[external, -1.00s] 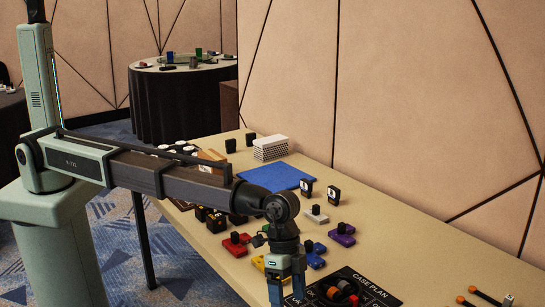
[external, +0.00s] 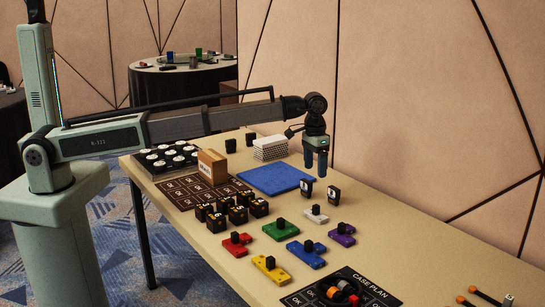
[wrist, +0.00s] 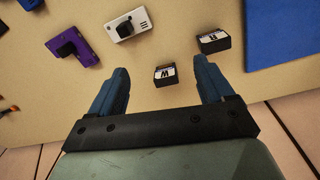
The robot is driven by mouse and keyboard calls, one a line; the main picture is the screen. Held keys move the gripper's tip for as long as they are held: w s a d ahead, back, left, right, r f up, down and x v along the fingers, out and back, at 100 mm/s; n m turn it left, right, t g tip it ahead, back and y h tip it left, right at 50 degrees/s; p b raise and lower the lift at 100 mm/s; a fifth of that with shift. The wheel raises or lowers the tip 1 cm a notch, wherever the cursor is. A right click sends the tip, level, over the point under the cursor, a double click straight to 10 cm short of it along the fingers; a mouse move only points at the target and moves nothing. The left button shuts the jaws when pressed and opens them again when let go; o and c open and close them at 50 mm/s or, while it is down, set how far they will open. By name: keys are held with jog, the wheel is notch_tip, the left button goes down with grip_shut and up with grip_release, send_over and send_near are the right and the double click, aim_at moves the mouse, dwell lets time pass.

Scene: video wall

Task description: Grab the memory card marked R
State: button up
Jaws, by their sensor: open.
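The memory card marked R (wrist: 214,41) is a small black block with a white label, standing on the table. It lies ahead of my right fingertip in the wrist view, and next to the blue mat in the external view (external: 306,189). A similar card marked W (wrist: 165,76) stands beside it, seen between my fingers; it is the right one of the pair in the external view (external: 333,194). My gripper (external: 315,169) is open and empty, pointing down above the table near the wall, behind the two cards. It also shows in the wrist view (wrist: 161,67).
The blue mat (external: 274,179) lies left of the cards. A white connector piece (external: 316,215) and a purple one (external: 342,235) lie in front. A white perforated box (external: 270,148) and two black blocks stand farther back. The wall (external: 420,120) is close behind my gripper.

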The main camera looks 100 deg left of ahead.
jog(key=r+n, duration=0.2)
send_over(308, 186)
jog(key=a, duration=0.2)
jog(key=f, duration=0.9)
jog(key=a+f, duration=0.1)
jog(key=f, duration=0.4)
jog(key=shift+s+f, duration=0.1)
jog(key=shift+s, duration=0.05)
jog(key=c, duration=1)
